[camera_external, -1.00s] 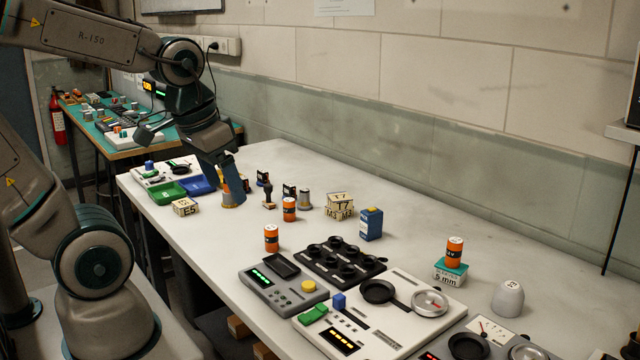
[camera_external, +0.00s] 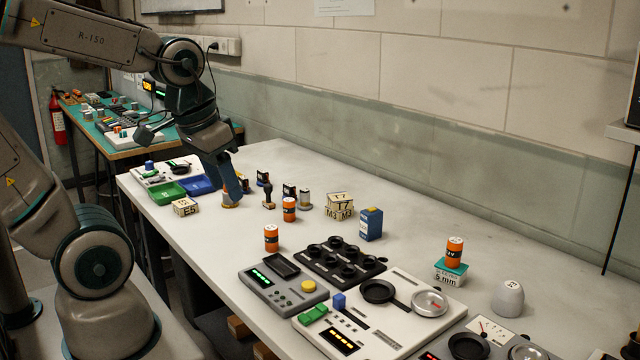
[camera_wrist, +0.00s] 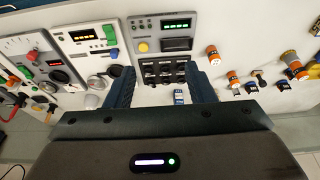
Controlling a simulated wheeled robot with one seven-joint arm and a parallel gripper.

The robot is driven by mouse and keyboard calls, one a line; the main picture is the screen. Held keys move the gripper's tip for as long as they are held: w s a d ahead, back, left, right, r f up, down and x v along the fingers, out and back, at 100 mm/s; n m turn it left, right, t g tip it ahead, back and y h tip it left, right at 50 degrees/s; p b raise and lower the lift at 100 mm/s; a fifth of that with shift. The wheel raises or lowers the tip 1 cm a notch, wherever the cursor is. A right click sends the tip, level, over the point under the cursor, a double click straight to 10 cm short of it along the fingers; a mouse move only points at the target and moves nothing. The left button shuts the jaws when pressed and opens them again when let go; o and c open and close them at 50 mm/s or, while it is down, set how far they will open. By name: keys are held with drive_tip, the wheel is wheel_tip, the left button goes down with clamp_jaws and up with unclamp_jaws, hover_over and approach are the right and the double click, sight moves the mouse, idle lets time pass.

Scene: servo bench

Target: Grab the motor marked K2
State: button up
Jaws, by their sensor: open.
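No K2 mark can be read on any part in these frames. My gripper (camera_external: 233,190) points down near the far left of the bench, its fingers in front of an orange-based part (camera_external: 229,204) that they partly hide. In the wrist view my gripper's two dark blue fingers (camera_wrist: 163,90) stand wide apart, with nothing held between them. Small dark upright parts (camera_external: 268,192) (camera_external: 289,190) and a silver cylinder (camera_external: 305,199) stand to the right of my gripper. Their marks are too small to read.
Orange batteries (camera_external: 289,210) (camera_external: 271,238) stand near a black cup tray (camera_external: 318,278). Lettered blocks (camera_external: 339,205) and a blue box (camera_external: 371,224) stand behind. Green (camera_external: 166,193) and blue (camera_external: 198,185) trays lie left of my gripper.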

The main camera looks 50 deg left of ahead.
drive_tip(key=w+a+r+n, duration=0.2)
drive_tip(key=w+a+r, duration=0.15)
drive_tip(key=w, duration=0.65)
drive_tip(key=n+g+y, duration=0.1)
drive_tip(key=n+g, duration=0.1)
drive_tip(key=n, duration=0.5)
hover_over(304, 190)
drive_tip(key=s+d, duration=0.2)
wheel_tip(304, 190, down, 12)
drive_tip(key=f, duration=0.2)
drive_tip(key=w+a+f, duration=0.1)
drive_tip(key=f, duration=0.2)
drive_tip(key=f+p, duration=0.1)
drive_tip(key=f, duration=0.2)
drive_tip(key=shift+w+a+f, duration=0.2)
drive_tip(key=shift+a+f, duration=0.05)
drive_tip(key=shift+a, duration=0.05)
drive_tip(key=shift+w+a+f+p, duration=0.15)
drive_tip(key=shift+f+p, duration=0.2)
drive_tip(key=shift+f, duration=0.5)
drive_tip(key=shift+w+f+p, duration=0.1)
drive_tip(key=shift+f+p, duration=0.2)
drive_tip(key=shift+f, duration=0.5)
drive_tip(key=shift+w+a+f+p, duration=0.15)
drive_tip(key=shift+f+p, duration=0.2)
drive_tip(key=shift+f, duration=0.5)
clamp_jaws()
